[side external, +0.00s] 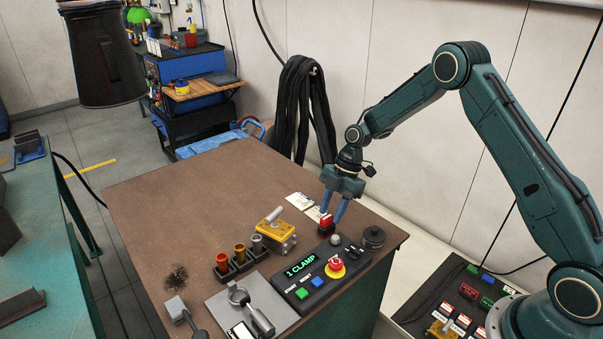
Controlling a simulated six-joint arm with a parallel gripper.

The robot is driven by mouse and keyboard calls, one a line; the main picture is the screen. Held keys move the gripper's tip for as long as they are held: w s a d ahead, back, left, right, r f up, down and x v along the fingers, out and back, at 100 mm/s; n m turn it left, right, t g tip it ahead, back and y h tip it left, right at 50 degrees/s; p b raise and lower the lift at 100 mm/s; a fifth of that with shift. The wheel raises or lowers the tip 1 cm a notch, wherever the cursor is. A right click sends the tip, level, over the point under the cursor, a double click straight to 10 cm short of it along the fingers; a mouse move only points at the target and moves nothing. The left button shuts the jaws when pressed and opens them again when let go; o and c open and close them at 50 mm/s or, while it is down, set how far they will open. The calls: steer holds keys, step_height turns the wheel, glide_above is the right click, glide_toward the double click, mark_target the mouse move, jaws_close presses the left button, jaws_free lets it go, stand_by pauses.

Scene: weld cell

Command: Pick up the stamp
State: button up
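My gripper (332,214) points down over the right part of the brown table, its two blue fingers apart. A small red block with a dark lower part (326,226), which looks like the stamp, is right at the fingertips. I cannot tell whether the fingers touch it or only stand around it, nor whether it rests on the table. A grey ball knob (335,240) is just in front of it.
A black control box (313,277) with a red button is in front, a black round piece (373,238) to the right. A yellow block (275,235) stands left. The table's back left (170,190) is clear.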

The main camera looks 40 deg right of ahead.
mark_target(328, 216)
steer(key=shift+x, duration=2.6)
steer(key=shift+w+a, duration=0.1)
steer(key=shift+w, duration=0.05)
steer(key=c, duration=0.8)
